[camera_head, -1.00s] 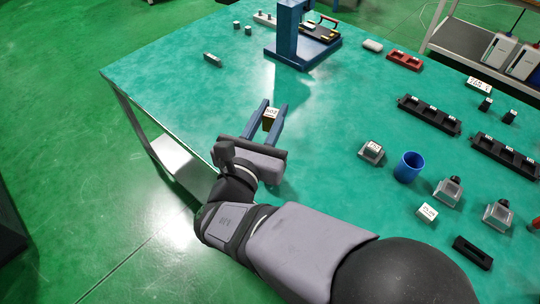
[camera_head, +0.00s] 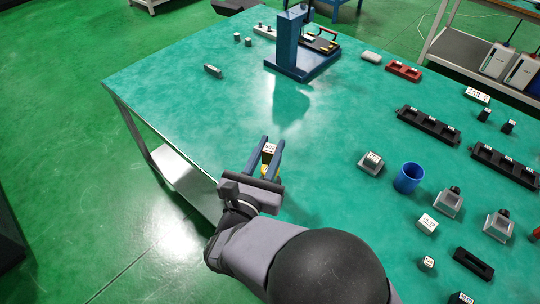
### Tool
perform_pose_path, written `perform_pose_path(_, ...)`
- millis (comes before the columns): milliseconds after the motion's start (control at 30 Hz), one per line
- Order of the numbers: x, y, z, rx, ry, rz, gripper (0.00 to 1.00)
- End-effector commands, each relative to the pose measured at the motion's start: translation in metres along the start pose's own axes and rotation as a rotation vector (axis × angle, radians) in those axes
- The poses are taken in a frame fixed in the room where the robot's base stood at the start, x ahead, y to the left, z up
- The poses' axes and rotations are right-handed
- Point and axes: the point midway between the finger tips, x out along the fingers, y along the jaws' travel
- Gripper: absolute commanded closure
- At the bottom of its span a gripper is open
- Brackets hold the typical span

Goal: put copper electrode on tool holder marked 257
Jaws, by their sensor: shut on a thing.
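My gripper (camera_head: 271,143) is shut on a small block (camera_head: 269,151) with a white label on top and a yellowish-brown body, which I take for the copper electrode. The block is between the two blue fingers, over the left part of the green table. Its label is too small to read surely. Grey square holders stand at the right: one (camera_head: 372,162) with a white-labelled top, and two (camera_head: 448,202) (camera_head: 498,225) with dark knobs. I cannot read which, if any, is marked 257.
A blue cup (camera_head: 409,177) stands between the grey holders. Black slotted racks (camera_head: 428,126) (camera_head: 506,166) lie at the right. A blue press-like stand (camera_head: 290,50) is at the back. A white-labelled block (camera_head: 427,222) and a black slotted bar (camera_head: 474,264) are near the front. The middle of the table is clear.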

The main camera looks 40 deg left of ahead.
Motion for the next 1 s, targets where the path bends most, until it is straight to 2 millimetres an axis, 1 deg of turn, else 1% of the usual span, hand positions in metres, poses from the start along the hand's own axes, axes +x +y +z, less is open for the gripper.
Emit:
perform_pose_path(100,0.000,0.000,-0.015,-0.002,-0.002,0.000,1.00)
perform_pose_path(233,0.000,0.000,-0.025,0.000,-0.002,0.000,1.00)
perform_pose_path(533,0.000,0.000,-0.027,0.003,-0.003,0.000,1.00)
perform_pose_path(667,0.000,0.000,-0.031,0.002,-0.003,0.000,1.00)
perform_pose_path(700,0.000,0.000,-0.032,0.001,0.000,0.000,0.74)
perform_pose_path(767,0.000,0.000,-0.031,0.001,0.000,0.000,0.60)
perform_pose_path(800,0.000,0.000,-0.031,0.001,0.000,0.000,0.58)
perform_pose_path(1000,0.000,0.000,-0.031,0.000,0.000,0.000,0.58)
